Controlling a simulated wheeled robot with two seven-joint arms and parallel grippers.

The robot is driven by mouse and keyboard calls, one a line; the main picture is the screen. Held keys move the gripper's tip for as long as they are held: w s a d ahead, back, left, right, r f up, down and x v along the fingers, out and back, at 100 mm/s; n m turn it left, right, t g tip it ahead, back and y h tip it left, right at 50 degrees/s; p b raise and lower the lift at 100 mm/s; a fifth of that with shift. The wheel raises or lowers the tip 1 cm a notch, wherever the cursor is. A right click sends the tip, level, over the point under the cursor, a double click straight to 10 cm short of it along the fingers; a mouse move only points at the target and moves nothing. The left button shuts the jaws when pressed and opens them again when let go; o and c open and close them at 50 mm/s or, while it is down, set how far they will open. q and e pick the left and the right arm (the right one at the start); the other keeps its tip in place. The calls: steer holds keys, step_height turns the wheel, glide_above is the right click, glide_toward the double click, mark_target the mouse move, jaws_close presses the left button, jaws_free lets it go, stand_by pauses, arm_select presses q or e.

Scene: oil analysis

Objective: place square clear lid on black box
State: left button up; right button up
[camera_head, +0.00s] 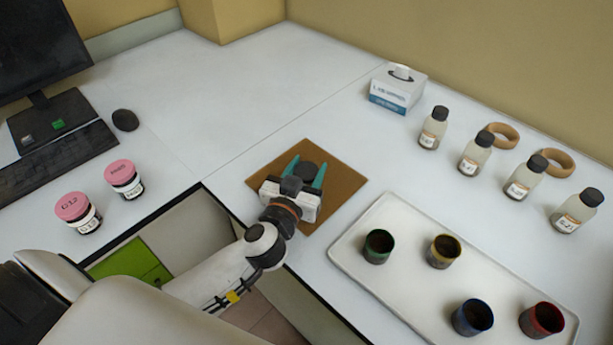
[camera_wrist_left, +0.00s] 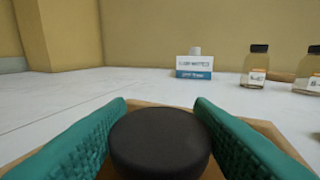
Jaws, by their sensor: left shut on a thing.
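My left gripper (camera_head: 306,172) has teal fingers and is over the brown square board (camera_head: 342,181). It is shut on a round black-topped object (camera_head: 308,169). In the left wrist view the round black top (camera_wrist_left: 160,140) sits between the two teal fingers (camera_wrist_left: 158,128), low in the picture. The lower part of this object is hidden by the gripper and the frame edge. I cannot make out a square clear lid or a black box in either view. My right gripper is not in view.
A white tray (camera_head: 400,262) with several coloured cups stands at right. Several black-capped bottles (camera_head: 476,154), two wooden rings (camera_head: 503,136) and a tissue box (camera_head: 397,89) stand behind. Two pink-lidded jars (camera_head: 124,179), a mouse (camera_head: 125,120) and a keyboard (camera_head: 60,160) are left. The back middle is clear.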

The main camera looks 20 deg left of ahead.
arm_select(q)
step_height(320, 180, up, 10)
steer(key=p, duration=0.4)
steer(key=h, duration=0.1)
glide_toward(307, 170)
steer(key=shift+m, duration=0.3)
steer(key=r, duration=0.1)
steer(key=s+d+r, duration=0.1)
steer(key=r, duration=0.2)
steer(key=shift+s+d, duration=0.2)
steer(key=shift+a, duration=0.1)
